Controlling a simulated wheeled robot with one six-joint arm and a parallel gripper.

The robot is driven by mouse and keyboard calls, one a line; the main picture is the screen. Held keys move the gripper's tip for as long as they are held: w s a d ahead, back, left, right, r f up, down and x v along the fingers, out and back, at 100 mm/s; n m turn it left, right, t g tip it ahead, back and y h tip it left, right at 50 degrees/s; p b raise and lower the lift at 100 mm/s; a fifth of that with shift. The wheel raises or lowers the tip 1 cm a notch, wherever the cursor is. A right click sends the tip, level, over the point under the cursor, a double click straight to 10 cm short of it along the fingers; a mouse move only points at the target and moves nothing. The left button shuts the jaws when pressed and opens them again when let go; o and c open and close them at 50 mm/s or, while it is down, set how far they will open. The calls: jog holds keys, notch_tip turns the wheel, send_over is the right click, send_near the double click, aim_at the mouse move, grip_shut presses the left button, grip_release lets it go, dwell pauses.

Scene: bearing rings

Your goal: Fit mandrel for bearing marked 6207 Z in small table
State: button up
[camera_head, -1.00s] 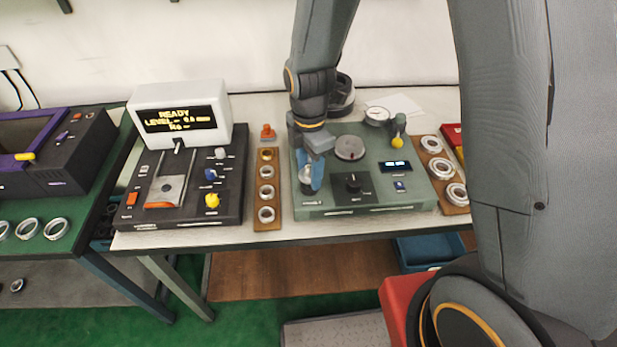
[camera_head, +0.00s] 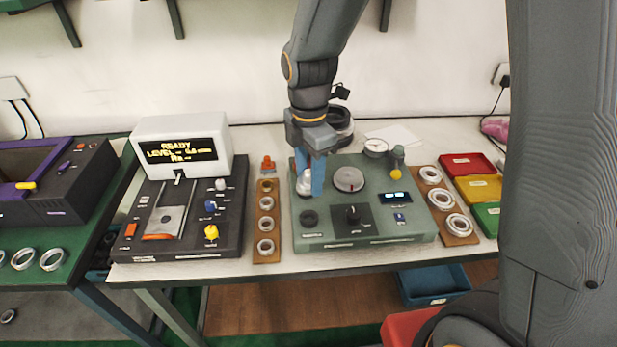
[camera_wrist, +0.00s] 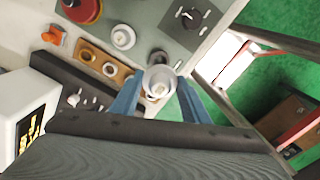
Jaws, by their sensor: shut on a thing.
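My gripper (camera_head: 312,190) points down over the left part of the green machine (camera_head: 390,235). Its two blue fingers are shut on a silver cup-shaped piece (camera_wrist: 160,82), which looks like a mandrel. A silver shape also shows at the fingers in the head view (camera_head: 305,183). A black round socket (camera_head: 309,218) lies in front of it on the machine's top. In the wrist view a white stepped round piece (camera_wrist: 123,37) stands on the machine, apart from the held piece. Bearing rings sit on the right wooden board (camera_head: 458,238); the mark 6207 Z is not readable.
A left wooden board (camera_head: 267,255) with several rings stands between the green machine and the black instrument (camera_head: 185,245). The machine carries a grey disc (camera_head: 349,180) and a knob (camera_head: 352,213). Red, yellow and green trays (camera_head: 470,165) stand at the right.

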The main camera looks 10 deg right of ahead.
aim_at(309, 171)
jog(key=shift+r+p, duration=1.9)
jog(key=shift+r, duration=0.55)
jog(key=shift+f, duration=0.15)
